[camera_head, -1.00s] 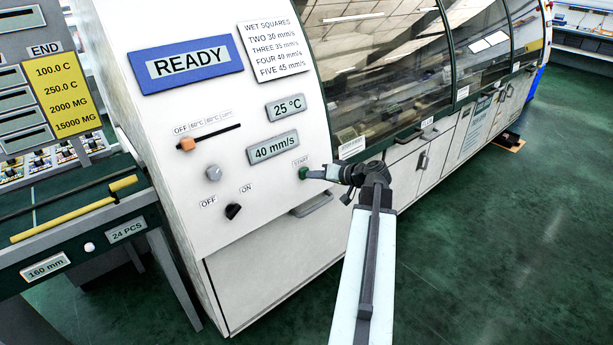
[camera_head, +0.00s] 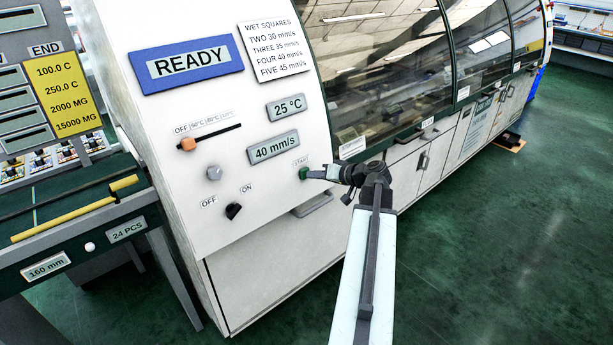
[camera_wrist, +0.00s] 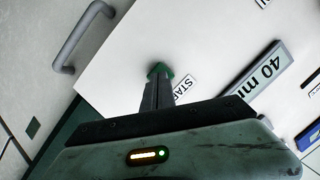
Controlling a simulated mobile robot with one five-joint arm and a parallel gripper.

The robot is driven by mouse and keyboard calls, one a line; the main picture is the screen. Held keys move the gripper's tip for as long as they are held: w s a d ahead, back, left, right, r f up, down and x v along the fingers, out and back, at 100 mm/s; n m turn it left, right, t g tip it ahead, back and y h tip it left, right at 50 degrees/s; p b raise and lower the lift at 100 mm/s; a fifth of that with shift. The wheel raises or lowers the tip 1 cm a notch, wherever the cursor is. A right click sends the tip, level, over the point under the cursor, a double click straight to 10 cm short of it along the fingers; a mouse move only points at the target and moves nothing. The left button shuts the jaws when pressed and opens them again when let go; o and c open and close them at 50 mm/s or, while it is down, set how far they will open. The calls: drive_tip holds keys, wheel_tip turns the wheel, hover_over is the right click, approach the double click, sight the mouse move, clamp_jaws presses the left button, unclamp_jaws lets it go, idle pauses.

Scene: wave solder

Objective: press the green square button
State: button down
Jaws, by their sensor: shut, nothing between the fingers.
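The green square button (camera_head: 304,173) sits on the white machine panel, just below the START label. In the wrist view the green button (camera_wrist: 160,69) shows at the tips of my fingers, partly hidden behind them. My gripper (camera_head: 314,174) is shut and empty, with its fingertips at the button. They look to be touching it or very close; I cannot tell whether the button is pushed in. The wrist view also shows my closed fingers (camera_wrist: 157,85) pointing at the panel.
The panel also has a READY display (camera_head: 187,65), an orange slider knob (camera_head: 188,144), a grey knob (camera_head: 214,173), a black OFF/ON switch (camera_head: 233,211) and a 40 mm/s display (camera_head: 273,148). A grey handle (camera_head: 312,205) lies below the button. Open green floor is at the right.

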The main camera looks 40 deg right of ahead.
drive_tip(key=shift+w, duration=0.15)
drive_tip(key=shift+w+f, duration=0.1)
drive_tip(key=shift+w, duration=0.35)
drive_tip(key=shift+s, duration=0.1)
drive_tip(key=shift+s+a+r+p, duration=0.1)
drive_tip(key=shift+s+r+p, duration=0.1)
drive_tip(key=shift+s, duration=0.75)
drive_tip(key=shift+s+r+p, duration=0.1)
drive_tip(key=shift+s+r, duration=0.05)
drive_tip(key=shift+s, duration=0.8)
drive_tip(key=shift+s+a+r+p, duration=0.1)
drive_tip(key=shift+s+r+p, duration=0.1)
drive_tip(key=shift+s, duration=0.75)
drive_tip(key=a+p+v, duration=0.1)
drive_tip(key=p+v, duration=0.2)
drive_tip(key=v, duration=0.4)
drive_tip(key=shift+s+d+r, duration=0.2)
drive_tip(key=shift+s+d, duration=0.15)
drive_tip(key=shift+d, duration=0.2)
